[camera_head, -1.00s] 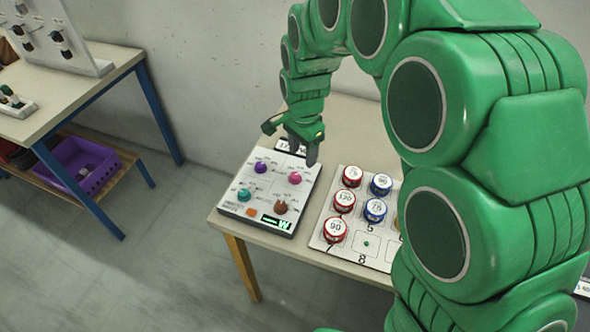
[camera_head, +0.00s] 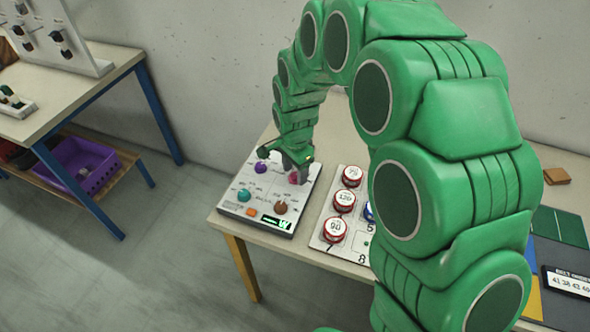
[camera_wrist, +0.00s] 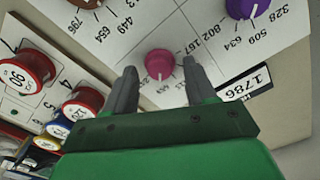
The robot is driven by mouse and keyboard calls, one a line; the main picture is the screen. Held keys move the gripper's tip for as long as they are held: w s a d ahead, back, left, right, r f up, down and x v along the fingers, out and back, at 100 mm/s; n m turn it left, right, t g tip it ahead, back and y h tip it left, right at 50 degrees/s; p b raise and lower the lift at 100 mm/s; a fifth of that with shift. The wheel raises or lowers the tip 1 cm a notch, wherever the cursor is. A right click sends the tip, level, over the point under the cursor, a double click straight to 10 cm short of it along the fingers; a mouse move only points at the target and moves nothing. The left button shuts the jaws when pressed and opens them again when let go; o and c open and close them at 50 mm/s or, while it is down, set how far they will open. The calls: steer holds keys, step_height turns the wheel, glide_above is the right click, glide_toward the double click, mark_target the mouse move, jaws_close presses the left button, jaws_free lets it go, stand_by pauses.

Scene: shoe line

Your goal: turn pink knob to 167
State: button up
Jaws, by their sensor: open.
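The pink knob (camera_wrist: 160,64) sits on the white control panel (camera_wrist: 205,15) and shows in the wrist view between and just beyond my open fingers. Numbers are printed around it, among them 167, upside down in this view. Where its pointer stands is too small to tell. In the head view the pink knob (camera_head: 294,177) is partly hidden by my gripper (camera_head: 297,167), which is over it. In the wrist view my gripper (camera_wrist: 160,80) is open, with one finger on each side of the knob; I cannot tell if they touch it.
The panel also bears a purple knob (camera_head: 260,168), a teal knob (camera_head: 244,195), a brown knob (camera_head: 281,207) and an orange button (camera_head: 250,212). Round red-rimmed tins (camera_head: 335,229) stand on a numbered board to the right. A purple crate (camera_head: 88,170) is under the left table.

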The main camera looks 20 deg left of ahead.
steer(key=shift+f, duration=0.1)
jaws_close()
stand_by(0.3)
steer(key=shift+n, duration=0.4)
steer(key=n, duration=1)
steer(key=shift+n, duration=0.4)
steer(key=n, duration=0.5)
steer(key=shift+n, duration=0.3)
steer(key=n, duration=0.5)
steer(key=shift+n, duration=0.3)
